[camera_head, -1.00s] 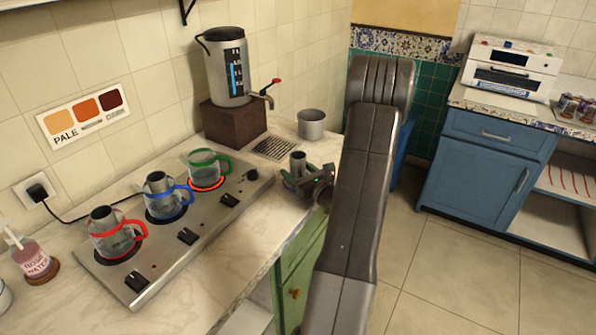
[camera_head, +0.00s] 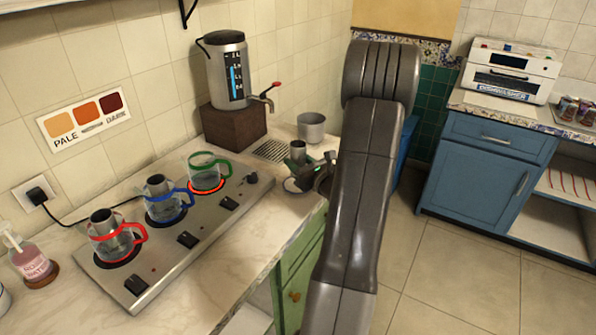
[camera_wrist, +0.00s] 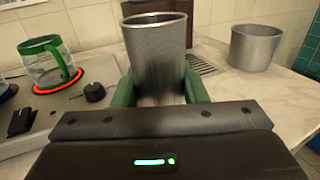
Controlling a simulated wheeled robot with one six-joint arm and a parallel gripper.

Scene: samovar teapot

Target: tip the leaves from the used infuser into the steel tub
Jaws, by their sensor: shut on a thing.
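The infuser (camera_head: 298,150) is a steel cylinder; in the wrist view it also shows upright (camera_wrist: 157,45), its rim up. My gripper (camera_head: 308,167) is shut on it, with green finger pads on both sides in the wrist view (camera_wrist: 159,90). The inside of the infuser is too shaded to make out leaves. The steel tub (camera_head: 312,130) stands on the counter behind the infuser; in the wrist view it is at the right (camera_wrist: 256,47), apart from the infuser.
A steel hob (camera_head: 176,240) at the left carries red, blue and green handled glass pots. An urn (camera_head: 227,75) on a brown block stands behind, with a drain grille (camera_head: 271,150) beside it. The counter's front edge is close.

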